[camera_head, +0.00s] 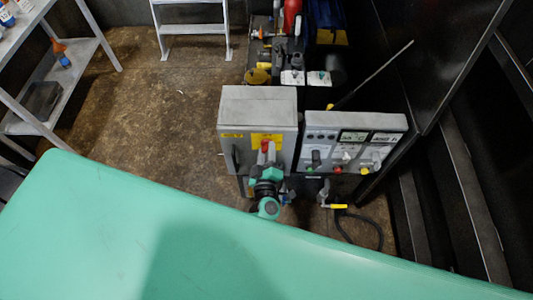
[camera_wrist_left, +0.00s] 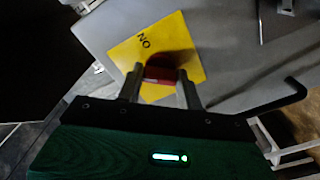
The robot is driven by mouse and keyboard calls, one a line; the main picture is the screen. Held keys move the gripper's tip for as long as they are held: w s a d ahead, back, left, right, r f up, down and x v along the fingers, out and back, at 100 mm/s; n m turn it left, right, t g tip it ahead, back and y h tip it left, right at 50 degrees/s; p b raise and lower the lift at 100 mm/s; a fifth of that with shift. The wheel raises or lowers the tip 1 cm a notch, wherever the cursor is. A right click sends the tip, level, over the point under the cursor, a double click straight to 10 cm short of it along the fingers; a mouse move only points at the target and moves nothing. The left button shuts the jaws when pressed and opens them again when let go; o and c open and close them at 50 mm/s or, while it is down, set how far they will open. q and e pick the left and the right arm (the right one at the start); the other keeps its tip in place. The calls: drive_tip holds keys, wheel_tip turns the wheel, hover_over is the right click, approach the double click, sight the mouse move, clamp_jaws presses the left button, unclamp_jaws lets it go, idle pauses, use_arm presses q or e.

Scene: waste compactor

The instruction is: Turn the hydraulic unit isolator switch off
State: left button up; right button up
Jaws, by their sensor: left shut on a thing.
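The isolator switch has a red handle (camera_head: 265,146) on a yellow plate (camera_head: 278,138), on the front of a grey cabinet (camera_head: 258,104). My left gripper (camera_head: 267,156) reaches the handle from the front. In the left wrist view the red handle (camera_wrist_left: 168,66) sits between the two fingers of my left gripper (camera_wrist_left: 161,73), which is shut on it. The yellow plate (camera_wrist_left: 128,52) shows behind it, with upside-down lettering that looks like ON. The fingers hide part of the handle, so its exact angle is hard to tell. My right gripper is not in view.
A control panel (camera_head: 352,137) with displays, knobs and buttons stands just right of the cabinet. A black cabinet handle (camera_head: 235,158) sticks out at the left of its front. A yellow-handled valve and black hose (camera_head: 365,217) are below right. Open floor (camera_head: 150,120) lies left.

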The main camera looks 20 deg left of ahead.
use_arm(q)
drive_tip(key=n+b, duration=0.2)
drive_tip(key=n, duration=0.4)
drive_tip(key=shift+f+b, duration=0.1)
drive_tip(key=shift+b, duration=0.3)
drive_tip(key=shift+n, duration=0.7)
drive_tip(key=shift+b, duration=0.3)
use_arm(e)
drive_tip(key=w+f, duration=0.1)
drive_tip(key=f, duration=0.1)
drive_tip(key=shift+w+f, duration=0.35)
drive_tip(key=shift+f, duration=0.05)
